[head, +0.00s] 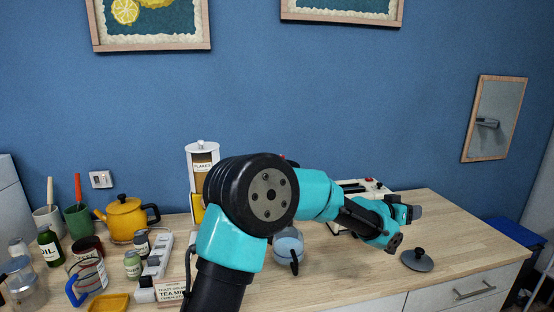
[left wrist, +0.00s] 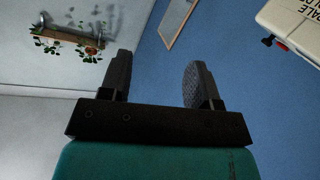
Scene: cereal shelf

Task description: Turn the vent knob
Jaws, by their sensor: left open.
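My left arm crosses the middle of the head view, and its left gripper (head: 408,213) is above the right part of the counter. In the left wrist view the two dark fingers of the left gripper (left wrist: 158,78) are apart, with nothing between them. No part can be made out for certain as the vent knob. A white appliance (head: 352,187) stands behind my arm, partly hidden. A white body with printed letters (left wrist: 294,24) and a small red and black knob (left wrist: 274,43) shows at the upper right of the left wrist view, apart from the fingers. My right gripper is not in view.
A FLAKES dispenser (head: 203,158) stands behind my arm, partly hidden. A grey lid with a black knob (head: 418,260) lies on the counter (head: 462,232) below the gripper. A yellow kettle (head: 126,218), mugs and jars crowd the left. The counter's right end is clear.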

